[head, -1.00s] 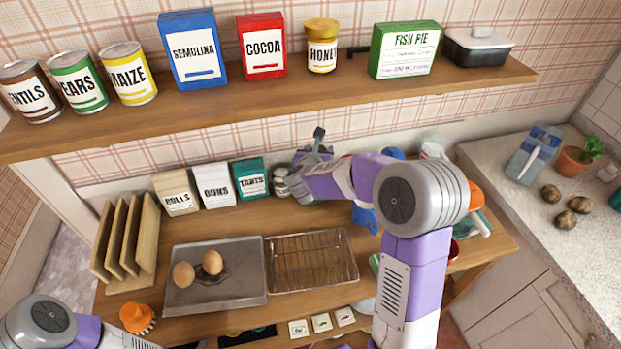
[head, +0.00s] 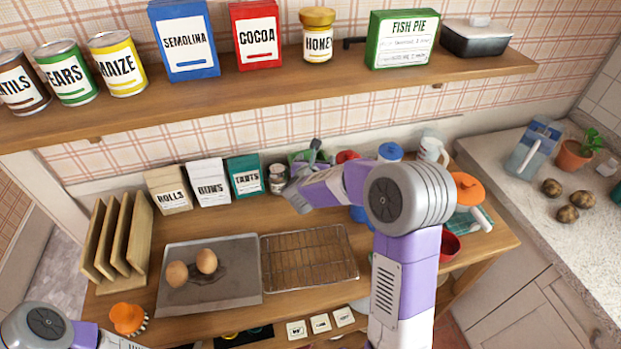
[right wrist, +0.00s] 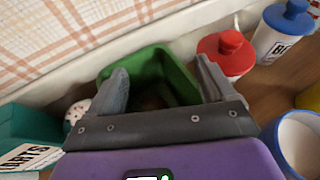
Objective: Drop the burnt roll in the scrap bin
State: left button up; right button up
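The green scrap bin (right wrist: 158,68) stands against the wall in the right wrist view, under my right gripper (right wrist: 165,85). Its two fingers are wide apart with nothing between them, above the bin's opening. A dim brownish shape (right wrist: 150,102) shows low inside the bin, partly hidden by the gripper; I cannot tell whether it is the burnt roll. In the head view my right gripper (head: 298,188) covers most of the bin (head: 297,156). Two brown rounded rolls (head: 207,261) lie on the grey baking tray (head: 235,290), beside a dark stain. My left gripper is out of view.
An empty wire rack (head: 310,260) lies right of the tray. A jar (head: 278,179) and the TARTS box (head: 245,176) stand left of the bin. A red-lidded container (right wrist: 226,55) and a mug (right wrist: 297,145) are to its right. The shelf (head: 270,90) overhangs the back.

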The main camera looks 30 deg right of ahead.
jog(key=v, duration=0.7)
jog(key=shift+s+a+r, duration=0.15)
jog(key=shift+s, duration=0.1)
dwell(0.4)
